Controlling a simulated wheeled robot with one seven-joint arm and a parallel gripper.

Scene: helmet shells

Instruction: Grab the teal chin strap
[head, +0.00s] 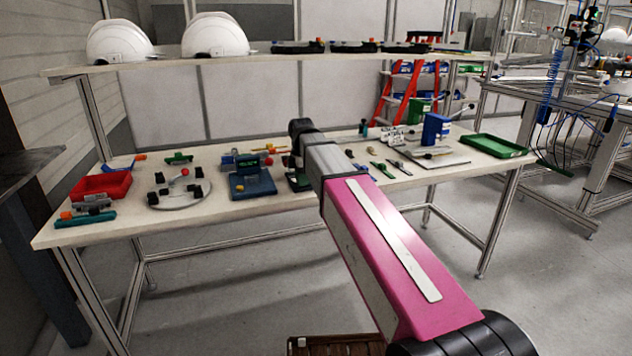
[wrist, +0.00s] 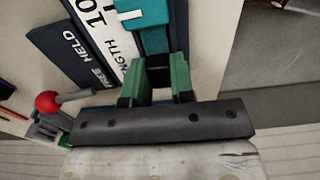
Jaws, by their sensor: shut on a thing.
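My gripper (wrist: 156,80) shows in the wrist view with two green fingers, shut on a narrow strip between them. A teal strap (wrist: 154,40) runs from the fingertips up to the top edge of the picture; I take the strip to be its near end, which looks dark there. A brighter teal piece (wrist: 142,14) with a white edge lies across the strap's upper part. In the head view my own arm hides the gripper and the spot where it holds the strap.
A board with a white printed scale (wrist: 105,32) lies left of the fingers. A red ball knob (wrist: 47,102) on a lever stands nearby. In the head view the workbench (head: 125,232) carries a red tray (head: 101,187), a blue-grey fixture (head: 250,183) and a green tray (head: 494,146).

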